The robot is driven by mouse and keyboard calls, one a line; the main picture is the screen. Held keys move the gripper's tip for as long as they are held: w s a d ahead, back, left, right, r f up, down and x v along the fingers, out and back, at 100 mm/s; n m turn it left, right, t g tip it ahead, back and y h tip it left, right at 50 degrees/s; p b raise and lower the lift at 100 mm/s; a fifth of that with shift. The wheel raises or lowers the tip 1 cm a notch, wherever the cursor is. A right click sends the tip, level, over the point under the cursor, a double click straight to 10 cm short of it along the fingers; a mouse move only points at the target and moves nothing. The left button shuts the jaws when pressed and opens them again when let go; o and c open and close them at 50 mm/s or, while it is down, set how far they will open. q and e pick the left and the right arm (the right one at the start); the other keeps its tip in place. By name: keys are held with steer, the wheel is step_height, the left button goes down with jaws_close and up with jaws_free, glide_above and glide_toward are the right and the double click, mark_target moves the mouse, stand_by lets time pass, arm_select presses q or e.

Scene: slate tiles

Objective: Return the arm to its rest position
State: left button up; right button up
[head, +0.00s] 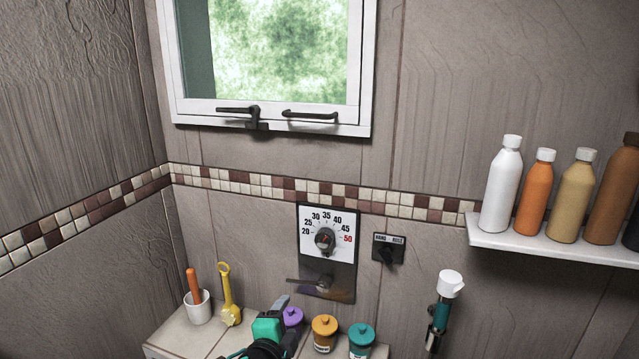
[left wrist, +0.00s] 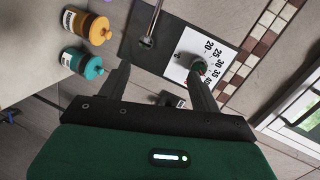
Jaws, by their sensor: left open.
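My left gripper (head: 276,314), green and black, is low in the middle of the head view, in front of the tiled ledge (head: 180,338). In the left wrist view its two dark fingers (left wrist: 158,66) are spread apart with nothing held between them. The right fingertip overlaps the white temperature dial plate (left wrist: 186,66) in that view; I cannot tell any contact. In the head view the dial plate (head: 327,218) and its knob (head: 324,239) show clear on the wall above the gripper. My right gripper is not in view.
Purple, orange (head: 324,333) and teal jars (head: 361,340) stand close to the gripper. A white cup (head: 198,308) and a yellow tool (head: 229,300) are left. A selector switch (head: 389,249), hand shower (head: 441,310), bottle shelf (head: 555,247) and window (head: 270,110) are on the wall.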

arm_select(q)
steer(key=s+a+f+n+g+y, duration=0.1)
steer(key=s+a+f+n+g, duration=0.4)
steer(key=s, duration=0.6)
steer(key=s+a+f+n+g+y, duration=0.1)
steer(key=s+a+f+n+g, duration=0.1)
steer(key=s+a+f+n, duration=0.75)
steer(key=s+a+f+n+g+y, duration=0.15)
steer(key=s+f+g, duration=0.25)
steer(key=s, duration=1)
step_height(320, 180, down, 30)
steer(key=d+g, duration=0.1)
steer(key=s+a+f+g, duration=0.1)
steer(key=s+f, duration=0.9)
steer(key=s+a+f, duration=0.2)
steer(key=s+f, duration=0.8)
steer(key=f, duration=0.1)
steer(key=shift+a+g, duration=0.3)
steer(key=shift+g, duration=0.1)
steer(key=shift+r, duration=0.1)
